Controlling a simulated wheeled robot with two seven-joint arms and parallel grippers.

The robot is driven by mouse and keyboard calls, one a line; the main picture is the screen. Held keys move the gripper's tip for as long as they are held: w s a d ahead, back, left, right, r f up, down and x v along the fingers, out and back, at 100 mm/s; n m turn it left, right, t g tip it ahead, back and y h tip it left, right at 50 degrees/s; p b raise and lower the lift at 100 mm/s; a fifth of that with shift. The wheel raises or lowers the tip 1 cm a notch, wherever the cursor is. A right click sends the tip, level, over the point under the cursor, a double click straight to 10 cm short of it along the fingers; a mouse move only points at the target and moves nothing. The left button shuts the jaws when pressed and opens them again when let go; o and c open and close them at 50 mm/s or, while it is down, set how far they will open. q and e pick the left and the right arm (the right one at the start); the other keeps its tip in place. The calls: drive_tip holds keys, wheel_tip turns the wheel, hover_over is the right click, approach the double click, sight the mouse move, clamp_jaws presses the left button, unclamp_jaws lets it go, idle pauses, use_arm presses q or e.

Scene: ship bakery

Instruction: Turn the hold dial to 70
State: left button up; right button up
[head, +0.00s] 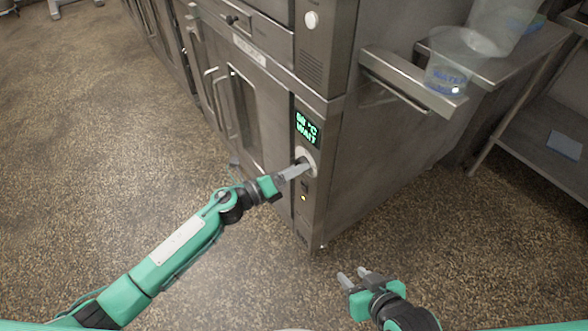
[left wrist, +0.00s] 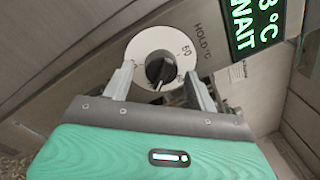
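The hold dial (head: 311,161) is on the oven's front panel, below a green display (head: 306,129). In the left wrist view it is a white disc (left wrist: 148,47) with a black knob (left wrist: 161,70) and the label HOLD °C beside it. My left gripper (head: 299,169) is at the dial. In the left wrist view its fingers (left wrist: 161,84) stand apart on either side of the knob, with visible gaps to it. My right gripper (head: 354,276) is open and empty, low over the floor.
The steel oven (head: 390,165) has a tall door with handles left of the panel. The display reads a °C value and WAIT. A small shelf (head: 412,82) juts from its right side, near a clear container (head: 450,72) marked WATER. Floor in front is clear.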

use_arm(q)
drive_tip(key=v, duration=1.4)
drive_tip(key=shift+w+r, duration=0.1)
